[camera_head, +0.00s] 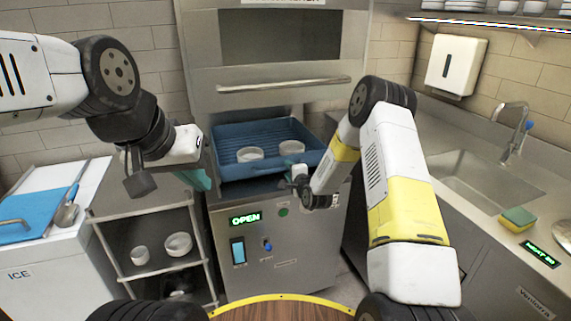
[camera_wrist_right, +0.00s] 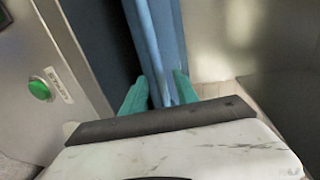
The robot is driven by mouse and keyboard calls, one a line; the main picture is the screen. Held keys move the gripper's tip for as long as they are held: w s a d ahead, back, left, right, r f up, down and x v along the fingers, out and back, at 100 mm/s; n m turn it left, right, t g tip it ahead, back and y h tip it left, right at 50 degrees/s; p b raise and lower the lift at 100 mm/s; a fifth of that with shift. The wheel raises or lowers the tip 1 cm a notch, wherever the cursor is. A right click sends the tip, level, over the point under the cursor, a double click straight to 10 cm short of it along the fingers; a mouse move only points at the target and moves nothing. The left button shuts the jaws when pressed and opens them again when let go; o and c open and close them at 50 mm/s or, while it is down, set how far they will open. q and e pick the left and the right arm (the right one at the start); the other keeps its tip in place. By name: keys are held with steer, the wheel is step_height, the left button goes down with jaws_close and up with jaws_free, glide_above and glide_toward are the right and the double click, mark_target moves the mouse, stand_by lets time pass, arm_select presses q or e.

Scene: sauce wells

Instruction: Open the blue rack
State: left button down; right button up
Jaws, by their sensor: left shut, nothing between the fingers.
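The blue rack (camera_head: 232,172) is a shallow tray sticking out of the front of the steel dish machine, under its raised hood, with two white bowls in it. My right gripper (camera_head: 300,180) is at the rack's front right edge. In the right wrist view its teal fingers (camera_wrist_right: 160,88) stand on both sides of the rack's blue rim (camera_wrist_right: 145,40), which fills the gap between them. My left gripper (camera_head: 203,180) is shut and empty, left of the rack and apart from it.
The dish machine's front (camera_head: 275,250) has a lit OPEN sign (camera_head: 245,219) and a green button (camera_head: 283,212). A steel shelf cart (camera_head: 150,207) with bowls stands at left, beside an ice bin (camera_head: 40,270). A sink (camera_head: 475,180) and sponge (camera_head: 517,219) are at right.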

steer(key=shift+x, duration=1.4)
jaws_close()
stand_by(0.4)
